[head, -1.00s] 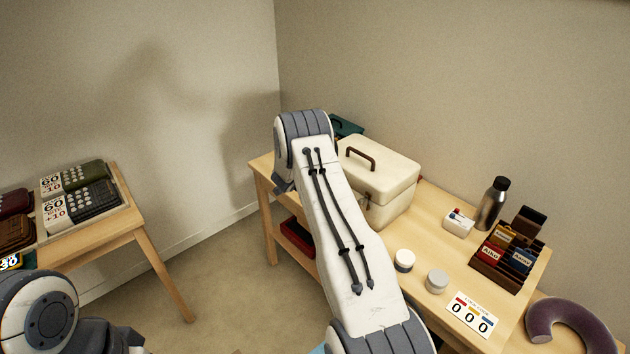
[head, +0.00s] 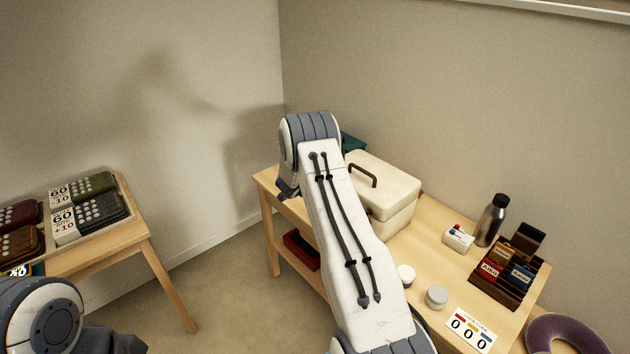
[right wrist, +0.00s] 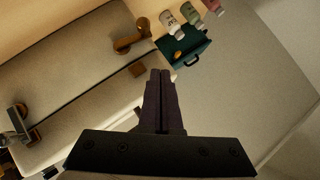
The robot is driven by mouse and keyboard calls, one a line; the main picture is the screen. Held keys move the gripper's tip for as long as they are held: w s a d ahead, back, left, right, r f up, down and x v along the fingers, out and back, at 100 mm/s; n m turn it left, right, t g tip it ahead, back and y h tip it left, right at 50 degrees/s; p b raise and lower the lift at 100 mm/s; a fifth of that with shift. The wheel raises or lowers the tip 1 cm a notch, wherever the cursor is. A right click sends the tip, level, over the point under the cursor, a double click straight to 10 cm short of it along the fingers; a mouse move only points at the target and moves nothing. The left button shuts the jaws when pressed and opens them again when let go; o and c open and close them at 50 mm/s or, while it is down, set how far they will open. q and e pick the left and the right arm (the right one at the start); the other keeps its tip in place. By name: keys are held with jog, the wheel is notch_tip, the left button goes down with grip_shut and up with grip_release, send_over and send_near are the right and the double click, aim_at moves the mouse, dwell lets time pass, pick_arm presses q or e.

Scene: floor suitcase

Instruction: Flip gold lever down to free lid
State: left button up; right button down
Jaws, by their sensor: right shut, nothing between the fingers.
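The cream case (head: 395,188) stands on the wooden table, its lid down and a brown handle (head: 361,172) on top. My right arm hides part of its near side. In the right wrist view the case (right wrist: 70,75) fills the left, with a gold-brown lever (right wrist: 131,40) near its end and a small brown plate (right wrist: 137,70) beside it. A second metallic fitting (right wrist: 18,122) shows at the left edge. My right gripper (right wrist: 160,75) is shut and empty, beside the case's end, apart from the lever as seen. My left gripper is out of view.
A teal case (right wrist: 183,50) lies near the case's end, with small jars (right wrist: 168,20) by it. A bottle (head: 491,221), a dark card rack (head: 508,275) and two round tins (head: 436,297) occupy the right table. Another table (head: 100,250) stands left.

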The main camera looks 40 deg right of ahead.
pick_arm(q)
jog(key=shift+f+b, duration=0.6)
jog(key=shift+b, duration=0.55)
pick_arm(e)
jog(key=w+r+v, duration=0.1)
jog(key=v, duration=0.9)
jog(key=shift+w+r, duration=0.35)
